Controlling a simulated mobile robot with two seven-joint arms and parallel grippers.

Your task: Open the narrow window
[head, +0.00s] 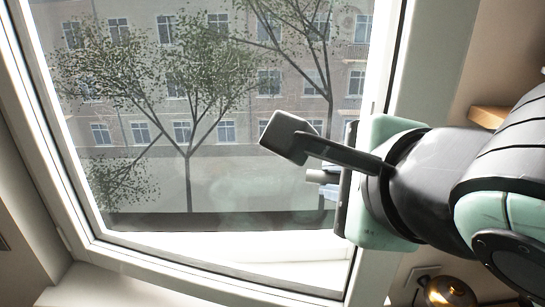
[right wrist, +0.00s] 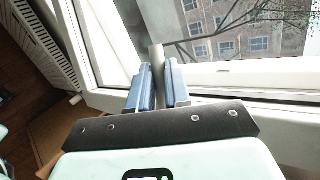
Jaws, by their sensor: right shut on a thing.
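The window (head: 85,215) has a white frame and a large pane, with trees and a brick building outside. It fills the left and middle of the head view. A grey bar-like handle (head: 318,176) is at its right side, partly hidden by my gripper. My right gripper (head: 338,163) comes in from the right at this side of the window. In the right wrist view my right gripper (right wrist: 160,88) has its blue fingers closed around the handle (right wrist: 157,58). I cannot tell whether the window stands ajar. My left gripper is not in view.
A shiny golden round object (head: 448,292) is at the lower right, below my right arm. A wooden shelf edge (head: 488,116) is on the wall behind the arm. A white ribbed radiator (right wrist: 45,40) shows at the left of the wrist view.

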